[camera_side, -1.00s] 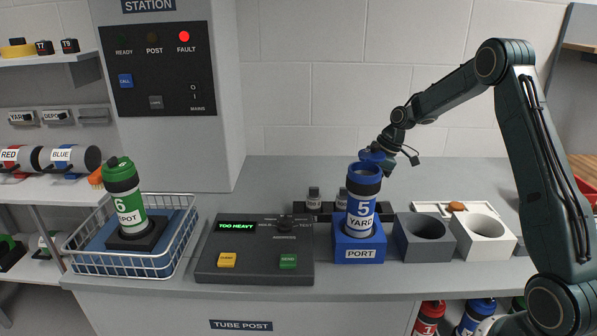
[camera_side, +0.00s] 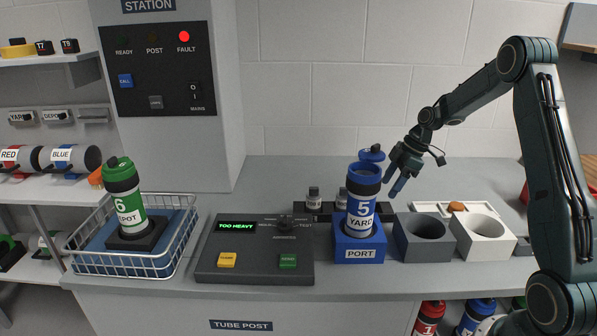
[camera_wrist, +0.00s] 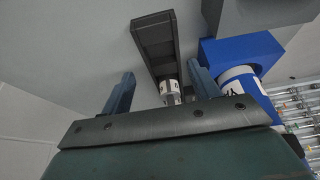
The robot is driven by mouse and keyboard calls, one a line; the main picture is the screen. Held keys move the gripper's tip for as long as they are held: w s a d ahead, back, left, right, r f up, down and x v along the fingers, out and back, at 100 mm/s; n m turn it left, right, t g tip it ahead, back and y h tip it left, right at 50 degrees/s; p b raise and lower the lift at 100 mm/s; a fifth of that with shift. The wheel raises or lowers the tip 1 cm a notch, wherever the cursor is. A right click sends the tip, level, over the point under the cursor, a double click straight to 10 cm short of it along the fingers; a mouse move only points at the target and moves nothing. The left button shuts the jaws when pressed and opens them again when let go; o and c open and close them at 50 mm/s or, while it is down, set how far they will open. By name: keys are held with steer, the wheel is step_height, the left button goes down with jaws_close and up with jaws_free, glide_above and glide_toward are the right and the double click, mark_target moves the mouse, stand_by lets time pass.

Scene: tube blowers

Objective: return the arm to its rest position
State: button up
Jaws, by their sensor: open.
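My gripper (camera_side: 398,178) is in the air to the right of the blue tube's top, fingers pointing down and apart from the tube. In the wrist view its two fingers (camera_wrist: 160,84) are spread with nothing held between them. The blue tube marked 5 YARD (camera_side: 362,205) stands upright in the blue PORT block (camera_side: 358,255). Its blue cap (camera_side: 372,154) sits raised and tilted at the tube's top; whether it is hinged there I cannot tell. Part of the tube's label (camera_wrist: 240,82) shows in the wrist view.
A grey block (camera_side: 405,252) and a pale block (camera_side: 468,245) with round holes stand right of the port. A dark rack (camera_side: 326,212) is behind it. The control box (camera_side: 254,262) reads TOO HEAVY. A wire basket (camera_side: 120,268) holds green tube 6 (camera_side: 128,205). The FAULT lamp (camera_side: 184,36) is red.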

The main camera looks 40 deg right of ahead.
steer(key=w+a+r+m+t+h, duration=0.1)
steer(key=w+a+r+t+h, duration=0.15)
steer(key=r, duration=0.65)
steer(key=w+a+r+m+t+h, duration=0.1)
steer(key=w+r+t+h, duration=0.2)
steer(key=r, duration=0.6)
steer(key=s+a+r+m+y, duration=0.1)
steer(key=s+a+r, duration=0.15)
steer(key=a, duration=0.25)
steer(key=s+a+r+m, duration=0.1)
steer(key=s+a+r, duration=0.15)
steer(key=a, duration=0.25)
steer(key=s+a+f+m+g, duration=0.1)
steer(key=s+a, duration=0.3)
steer(key=s, duration=0.4)
steer(key=s+a+f+m+g+y, duration=0.1)
steer(key=s+a, duration=0.3)
steer(key=s, duration=0.5)
steer(key=s+a+f+m+g, duration=0.1)
steer(key=s+a+f+m, duration=0.2)
steer(key=s, duration=0.5)
steer(key=shift+s+a+f, duration=0.15)
steer(key=shift+a+f, duration=0.05)
steer(key=shift+a, duration=0.5)
